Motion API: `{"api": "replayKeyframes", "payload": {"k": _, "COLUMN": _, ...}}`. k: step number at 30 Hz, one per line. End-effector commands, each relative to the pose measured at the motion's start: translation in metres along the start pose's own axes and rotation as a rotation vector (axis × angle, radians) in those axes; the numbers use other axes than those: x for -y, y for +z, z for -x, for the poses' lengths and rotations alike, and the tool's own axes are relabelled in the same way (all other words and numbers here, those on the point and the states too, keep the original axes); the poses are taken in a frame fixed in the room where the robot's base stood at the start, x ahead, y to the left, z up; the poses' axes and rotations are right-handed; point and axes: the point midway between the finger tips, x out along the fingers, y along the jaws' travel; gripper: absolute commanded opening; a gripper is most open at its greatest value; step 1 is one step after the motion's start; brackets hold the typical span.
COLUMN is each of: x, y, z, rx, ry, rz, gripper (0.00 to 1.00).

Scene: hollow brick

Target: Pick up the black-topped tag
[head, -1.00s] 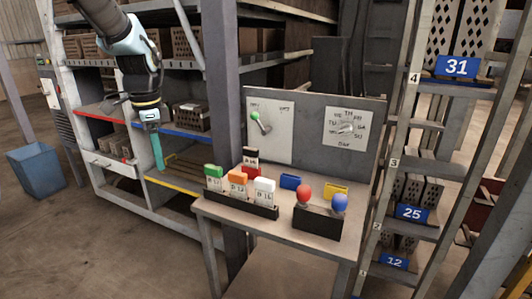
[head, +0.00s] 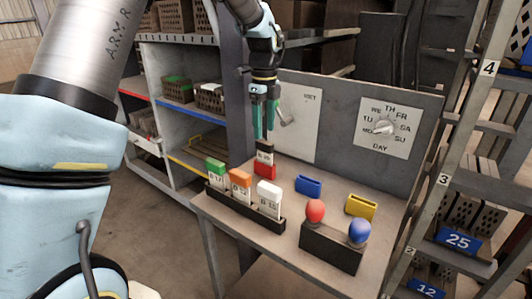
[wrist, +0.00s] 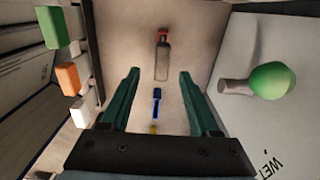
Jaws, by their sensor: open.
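The black-topped tag (head: 264,155) stands upright on the table in a small red holder (head: 266,171), behind the black rack. In the wrist view its dark grey shape (wrist: 161,62) lies ahead, in line with the gap between the fingers, with red at its far end. My gripper (head: 263,136) is open, with its teal fingers pointing down just above the tag's black top. The fingers also show in the wrist view (wrist: 159,75), apart, with nothing held between them. I cannot tell whether the fingertips overlap the black top.
Green-, orange- and white-topped tags stand in the black rack (head: 243,212). A blue holder (head: 308,185) and a yellow holder (head: 361,207) are empty. A black box (head: 330,248) carries red and blue knobs. The grey panel (head: 340,120) with lever and dial stands close behind my gripper.

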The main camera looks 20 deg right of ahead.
Motion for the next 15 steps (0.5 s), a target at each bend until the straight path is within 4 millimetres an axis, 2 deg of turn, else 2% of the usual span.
{"api": "replayKeyframes", "payload": {"k": 5, "x": 0.001, "y": 0.000, "z": -0.010, "rx": 0.000, "ry": 0.001, "rz": 0.000, "gripper": 0.62}}
{"api": "replayKeyframes", "payload": {"k": 15, "x": 0.004, "y": 0.001, "z": -0.054, "rx": 0.000, "ry": 0.000, "rz": 0.001, "gripper": 0.62}}
